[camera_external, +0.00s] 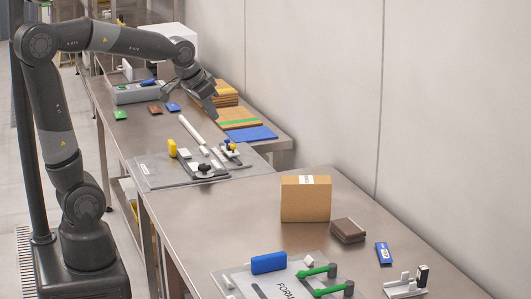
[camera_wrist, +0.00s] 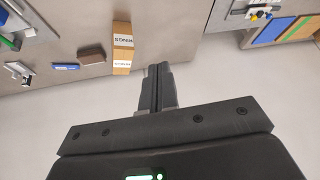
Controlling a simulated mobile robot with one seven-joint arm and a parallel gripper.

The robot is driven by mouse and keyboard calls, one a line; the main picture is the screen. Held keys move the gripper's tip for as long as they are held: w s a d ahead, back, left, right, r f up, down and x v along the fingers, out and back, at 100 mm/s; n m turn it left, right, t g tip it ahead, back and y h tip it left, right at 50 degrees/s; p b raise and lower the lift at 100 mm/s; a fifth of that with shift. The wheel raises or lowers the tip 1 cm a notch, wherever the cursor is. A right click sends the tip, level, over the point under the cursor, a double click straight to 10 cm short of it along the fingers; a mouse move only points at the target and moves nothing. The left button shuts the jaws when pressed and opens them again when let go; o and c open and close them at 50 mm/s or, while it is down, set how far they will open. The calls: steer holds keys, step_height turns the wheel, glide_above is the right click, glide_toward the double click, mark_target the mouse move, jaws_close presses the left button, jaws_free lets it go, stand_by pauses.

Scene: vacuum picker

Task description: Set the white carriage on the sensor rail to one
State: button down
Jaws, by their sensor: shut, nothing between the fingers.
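A grey plate (camera_external: 155,173) on the far table carries a dark rail, a black knob (camera_external: 204,168), a yellow block (camera_external: 172,148) and small white blocks. One white block (camera_external: 184,154) beside the rail may be the white carriage; I cannot tell for sure, nor read any scale marks. Part of this plate's fittings shows at the upper right of the wrist view (camera_wrist: 258,13). My gripper (camera_external: 211,114) is raised beyond the plate, apart from it. In the wrist view its fingers (camera_wrist: 157,68) are together with nothing between them.
A white bar (camera_external: 190,129) lies behind the plate. Cardboard stacks (camera_external: 227,97) and a blue sheet (camera_external: 252,134) lie near the wall. The near table holds a cardboard box (camera_external: 305,200), a brown block (camera_external: 347,230) and a board with green handles (camera_external: 318,272).

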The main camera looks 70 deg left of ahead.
steer(key=w+a+f+n+y, duration=0.1)
steer(key=w+a+f, duration=0.1)
steer(key=w+a, duration=0.6)
steer(key=g+y, duration=0.2)
steer(key=y, duration=0.2)
glide_above(230, 147)
steer(key=s+d, duration=0.2)
steer(key=d, duration=0.3)
step_height(230, 147, down, 15)
steer(key=shift+s+r+n, duration=0.2)
steer(key=shift+n, duration=0.2)
steer(key=x, duration=1)
steer(key=shift+s+d+f, duration=0.1)
steer(key=shift+s+f, duration=0.05)
steer(key=shift+s, duration=0.05)
